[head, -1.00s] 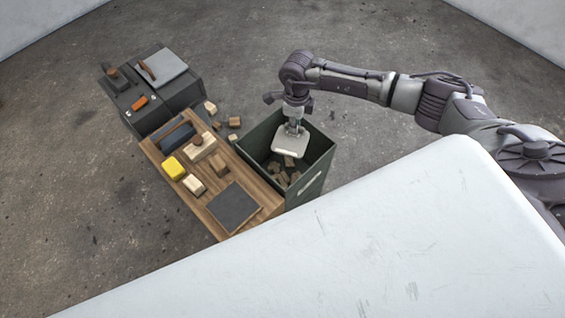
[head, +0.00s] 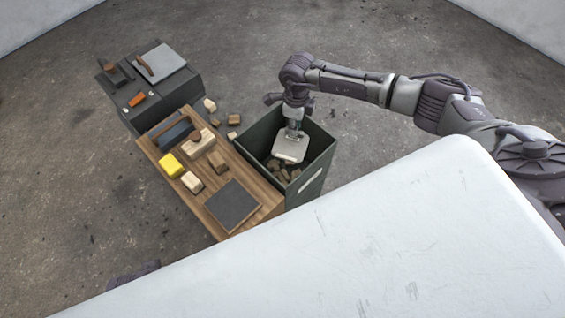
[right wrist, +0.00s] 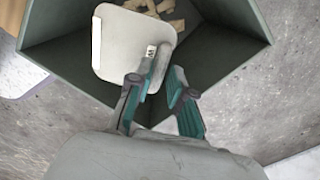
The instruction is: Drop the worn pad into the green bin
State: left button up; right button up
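The worn pad (head: 289,148) is a pale grey, roughly square plate inside the mouth of the green bin (head: 322,160). In the right wrist view the pad (right wrist: 120,45) lies tilted beyond my right fingertips, with one bright edge. My right gripper (head: 293,131) points down over the bin. In the right wrist view its two fingers (right wrist: 166,75) stand apart with a gap between them. The left-hand finger overlaps the pad's edge in the picture; I cannot tell whether they touch. My left gripper is not in view.
A wooden bench (head: 200,205) with a dark square plate (head: 232,206), a yellow block (head: 171,165) and wooden blocks adjoins the bin. Brown scraps (head: 280,172) lie in the bin. Loose blocks (head: 234,120) lie on the floor.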

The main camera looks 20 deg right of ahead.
jog(key=shift+o, duration=1.4)
jog(key=shift+r, duration=0.1)
notch_tip(320, 180, up, 12)
